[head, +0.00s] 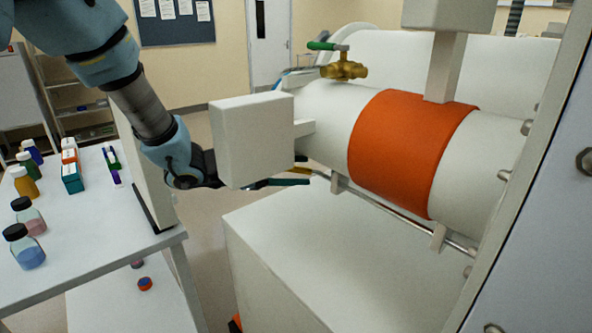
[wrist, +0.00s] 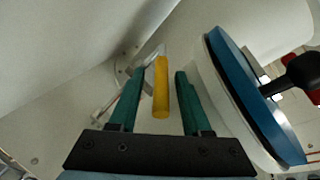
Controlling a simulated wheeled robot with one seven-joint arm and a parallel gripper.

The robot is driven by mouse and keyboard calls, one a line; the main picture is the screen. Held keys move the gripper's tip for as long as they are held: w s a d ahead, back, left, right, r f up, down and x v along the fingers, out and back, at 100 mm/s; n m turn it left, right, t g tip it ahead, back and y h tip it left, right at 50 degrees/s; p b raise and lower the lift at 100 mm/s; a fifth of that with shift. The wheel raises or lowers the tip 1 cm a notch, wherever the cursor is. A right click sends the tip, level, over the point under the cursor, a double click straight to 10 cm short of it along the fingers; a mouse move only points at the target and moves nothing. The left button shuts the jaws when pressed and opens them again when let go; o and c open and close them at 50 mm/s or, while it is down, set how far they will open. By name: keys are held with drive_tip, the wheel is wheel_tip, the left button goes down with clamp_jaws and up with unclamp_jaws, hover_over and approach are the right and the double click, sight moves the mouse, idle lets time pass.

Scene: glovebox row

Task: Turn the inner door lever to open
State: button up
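The yellow lever (wrist: 161,98) shows in the wrist view, its grip pointing toward the camera and its far end meeting a metal piece near the white wall. My gripper (wrist: 160,73) is open, with one teal finger on each side of the lever and a visible gap on both sides. In the head view, my gripper (head: 298,171) is mostly hidden behind a white box; teal fingertips and a small yellow bit of the lever (head: 301,170) show past its lower right edge. The inner door itself cannot be made out clearly.
A blue-rimmed round door (wrist: 255,95) with a black knob (wrist: 300,75) lies close right of my fingers. The white box (head: 252,140) and white cylinder with an orange band (head: 405,150) crowd the head view. A brass valve (head: 344,68) sits on top. Bottles stand on the left table (head: 105,240).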

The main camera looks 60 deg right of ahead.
drive_tip(key=shift+f, duration=0.1)
drive_tip(key=w+a+f+g+h+b, duration=0.1)
drive_tip(key=w+a+h+b, duration=0.1)
drive_tip(key=w+a+b, duration=0.4)
drive_tip(key=a+b, duration=0.1)
drive_tip(key=a, duration=0.2)
drive_tip(key=shift+a+f+m+h+b, duration=0.3)
drive_tip(key=shift+a+f, duration=0.05)
idle(0.3)
drive_tip(key=shift+d, duration=0.1)
